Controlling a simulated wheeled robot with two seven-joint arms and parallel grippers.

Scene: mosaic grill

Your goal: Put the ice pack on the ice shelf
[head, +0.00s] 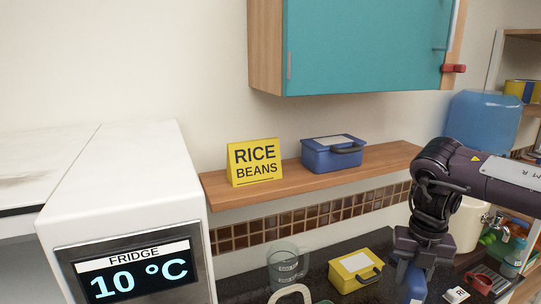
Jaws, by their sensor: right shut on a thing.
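My right gripper (412,262) is at the lower right, pointing down over the dark counter. It is shut on a blue object (415,283), mostly hidden by the gripper and cut by the bottom edge; I cannot tell for sure that it is the ice pack. No shelf marked for ice shows. My left gripper is not in view.
A white fridge unit (125,185) displaying 10 °C stands at left. A teal cabinet (365,45) hangs above. On the counter are a clear glass (286,263) and a yellow box (356,269). A blue water container (483,118) and small items (480,283) are at right.

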